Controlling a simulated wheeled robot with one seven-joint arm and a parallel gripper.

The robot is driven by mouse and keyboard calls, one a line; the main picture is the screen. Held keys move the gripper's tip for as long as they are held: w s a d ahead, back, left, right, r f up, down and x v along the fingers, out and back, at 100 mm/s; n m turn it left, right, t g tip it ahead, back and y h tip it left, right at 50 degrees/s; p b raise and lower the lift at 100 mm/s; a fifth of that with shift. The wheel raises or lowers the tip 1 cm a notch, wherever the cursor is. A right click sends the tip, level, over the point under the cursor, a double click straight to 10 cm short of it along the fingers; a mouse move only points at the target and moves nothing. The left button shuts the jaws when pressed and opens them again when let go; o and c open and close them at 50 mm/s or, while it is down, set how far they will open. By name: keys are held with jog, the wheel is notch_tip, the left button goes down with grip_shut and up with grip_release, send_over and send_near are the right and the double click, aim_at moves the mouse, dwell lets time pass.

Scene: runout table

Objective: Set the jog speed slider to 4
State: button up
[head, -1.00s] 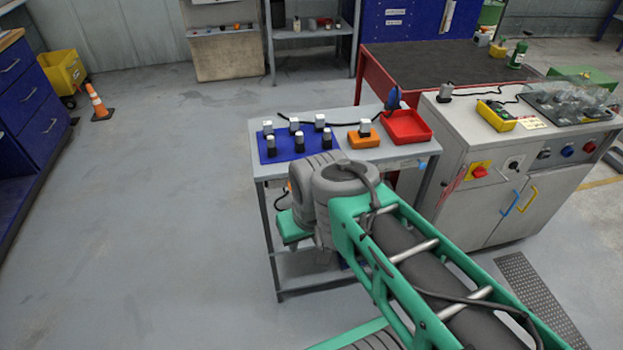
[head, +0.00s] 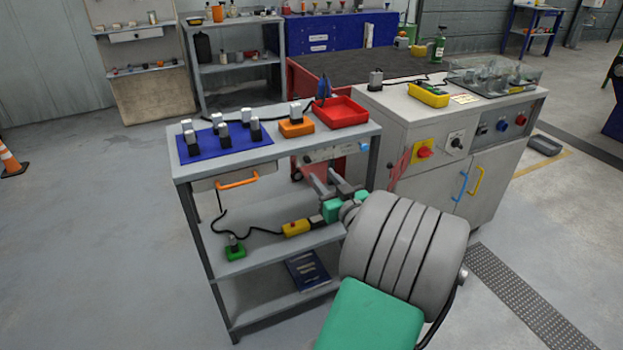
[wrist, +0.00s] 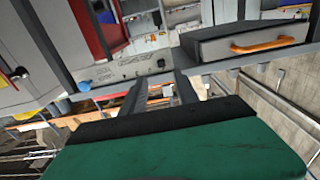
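A pale control strip (head: 335,152) is on the front edge of the small grey table, with a blue knob (head: 364,147) at its right end and a small dark part near its left end. The strip (wrist: 125,70) also shows in the wrist view, with the blue knob (wrist: 65,105) at left. Which part is the jog speed slider, and its setting, are too small to read. My gripper (head: 320,172) is in front of and just below the strip. In the wrist view its fingers (wrist: 160,80) are apart with nothing between them.
A drawer with an orange handle (head: 237,180) is left of the strip. The table top holds a blue mat (head: 222,152), an orange block (head: 296,128) and a red tray (head: 342,112). A yellow box (head: 296,228) lies on the shelf below. A white cabinet (head: 400,125) stands at right.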

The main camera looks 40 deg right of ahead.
aim_at(309, 161)
jog(key=x, duration=0.7)
jog(key=shift+w+r+p, duration=0.1)
jog(key=shift+w+p, duration=0.2)
jog(key=shift+c, duration=0.4)
grip_shut()
jog(key=shift+a, duration=0.1)
dwell(0.4)
